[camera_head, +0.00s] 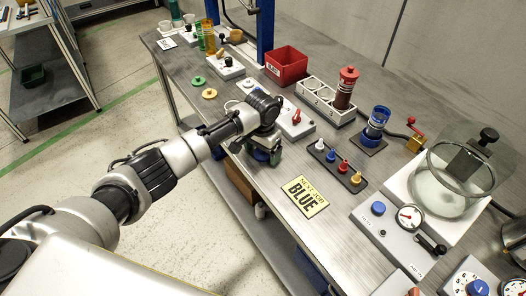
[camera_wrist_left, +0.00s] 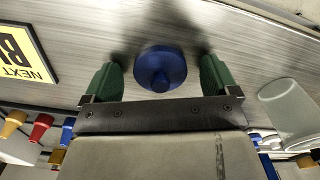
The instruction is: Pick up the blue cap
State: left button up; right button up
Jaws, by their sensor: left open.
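The blue cap (camera_wrist_left: 161,69) is a round blue disc with a raised knob. In the left wrist view it sits on the grey metal table between the two green fingers of my left gripper (camera_wrist_left: 158,76). A gap shows on either side of it, so the fingers stand around it, open and apart from it. My right gripper is not in view.
A yellow BLUE sign (camera_head: 301,196) and a dark tray of small coloured pegs (camera_head: 337,166) stand to the right. A box with a red switch (camera_head: 293,121) is close behind the gripper.

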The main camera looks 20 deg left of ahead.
pick_arm(q)
jog(key=shift+c, duration=0.3)
jog(key=c, duration=0.9)
jog(key=shift+r, duration=0.15)
